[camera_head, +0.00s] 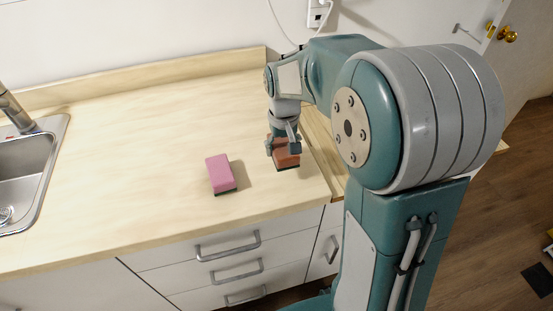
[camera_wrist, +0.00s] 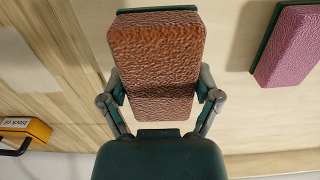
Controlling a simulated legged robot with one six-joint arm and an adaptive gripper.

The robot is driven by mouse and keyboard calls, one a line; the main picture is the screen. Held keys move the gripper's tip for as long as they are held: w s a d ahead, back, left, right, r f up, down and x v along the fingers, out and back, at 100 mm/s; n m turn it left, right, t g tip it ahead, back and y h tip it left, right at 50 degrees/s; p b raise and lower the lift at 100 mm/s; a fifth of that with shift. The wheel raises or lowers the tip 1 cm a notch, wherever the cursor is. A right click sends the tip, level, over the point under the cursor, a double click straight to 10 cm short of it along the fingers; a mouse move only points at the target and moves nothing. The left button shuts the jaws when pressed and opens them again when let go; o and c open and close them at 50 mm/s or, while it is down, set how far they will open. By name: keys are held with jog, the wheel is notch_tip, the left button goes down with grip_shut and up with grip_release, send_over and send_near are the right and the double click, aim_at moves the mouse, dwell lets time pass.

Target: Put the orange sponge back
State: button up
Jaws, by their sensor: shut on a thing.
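The orange sponge (camera_head: 286,155) is brownish-orange with a dark layer on one side. It is at the right end of the counter in the head view. My gripper (camera_head: 284,143) is shut on it from above. In the wrist view the sponge (camera_wrist: 155,60) sits between the two fingers of my gripper (camera_wrist: 160,98), its textured face towards the camera. Whether the sponge touches the counter, I cannot tell.
A pink sponge (camera_head: 220,172) with a dark underside lies on the counter (camera_head: 130,150), left of my gripper. A metal sink (camera_head: 22,170) is at the far left. A raised board (camera_head: 150,80) runs along the back. Drawers with handles (camera_head: 228,246) are below. The counter's middle is clear.

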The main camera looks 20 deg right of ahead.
jog(key=shift+w+a+f, duration=0.2)
jog(key=shift+a+f, duration=0.3)
jog(key=shift+f, duration=0.2)
jog(key=shift+w+a+f, duration=0.1)
jog(key=shift+a+f, duration=0.1)
jog(key=shift+f, duration=1.55)
jog(key=shift+f, duration=0.1)
jog(key=o, duration=0.9)
